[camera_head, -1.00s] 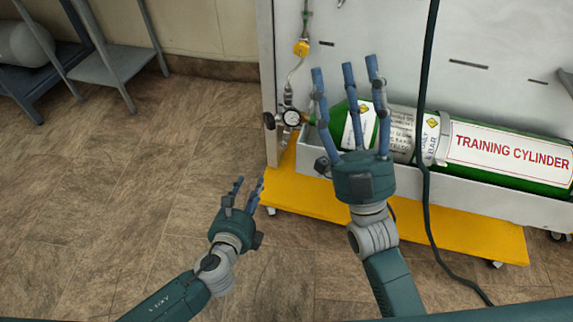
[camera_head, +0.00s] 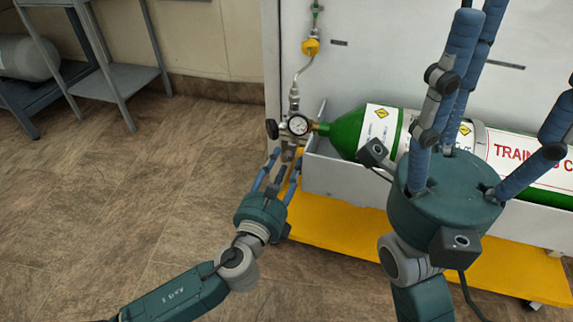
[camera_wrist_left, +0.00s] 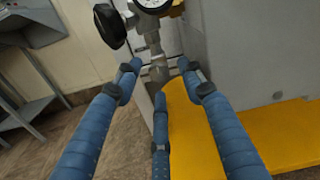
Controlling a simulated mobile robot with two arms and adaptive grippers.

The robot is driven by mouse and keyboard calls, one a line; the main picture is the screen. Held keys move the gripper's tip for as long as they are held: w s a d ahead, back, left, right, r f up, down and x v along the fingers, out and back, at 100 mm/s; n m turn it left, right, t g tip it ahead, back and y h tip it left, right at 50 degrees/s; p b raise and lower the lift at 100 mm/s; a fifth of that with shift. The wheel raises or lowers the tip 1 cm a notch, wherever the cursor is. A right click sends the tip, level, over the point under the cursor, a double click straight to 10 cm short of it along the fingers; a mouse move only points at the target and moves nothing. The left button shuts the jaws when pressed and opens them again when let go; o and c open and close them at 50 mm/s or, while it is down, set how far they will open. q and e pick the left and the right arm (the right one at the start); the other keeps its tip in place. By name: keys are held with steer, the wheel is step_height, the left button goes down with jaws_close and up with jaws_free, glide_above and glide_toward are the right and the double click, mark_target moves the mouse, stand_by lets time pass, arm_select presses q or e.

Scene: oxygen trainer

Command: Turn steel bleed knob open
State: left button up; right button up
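The regulator with a round gauge (camera_head: 298,125) and a black knob (camera_head: 272,129) joins the green training cylinder's neck. Steel fittings (camera_head: 288,153) hang below the gauge. In the left wrist view, a steel stem (camera_wrist_left: 156,65) is at top centre, under the gauge (camera_wrist_left: 150,4) and beside the black knob (camera_wrist_left: 110,26). I cannot tell surely which part is the bleed knob. My left gripper (camera_head: 281,166) is just below, open, its fingers spread around the lower steel part; contact is unclear. My right gripper (camera_head: 480,110) is open and empty, close to the camera before the cylinder.
The green cylinder (camera_head: 346,131) lies in a grey trough (camera_head: 335,172) above a yellow base (camera_head: 330,222). A pipe (camera_head: 295,80) with a yellow fitting (camera_head: 310,47) runs up the panel. A grey metal stand (camera_head: 125,78) is at the left. The floor at left is clear.

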arm_select(q)
steer(key=shift+x, duration=0.95)
steer(key=shift+c, duration=0.5)
jaws_close()
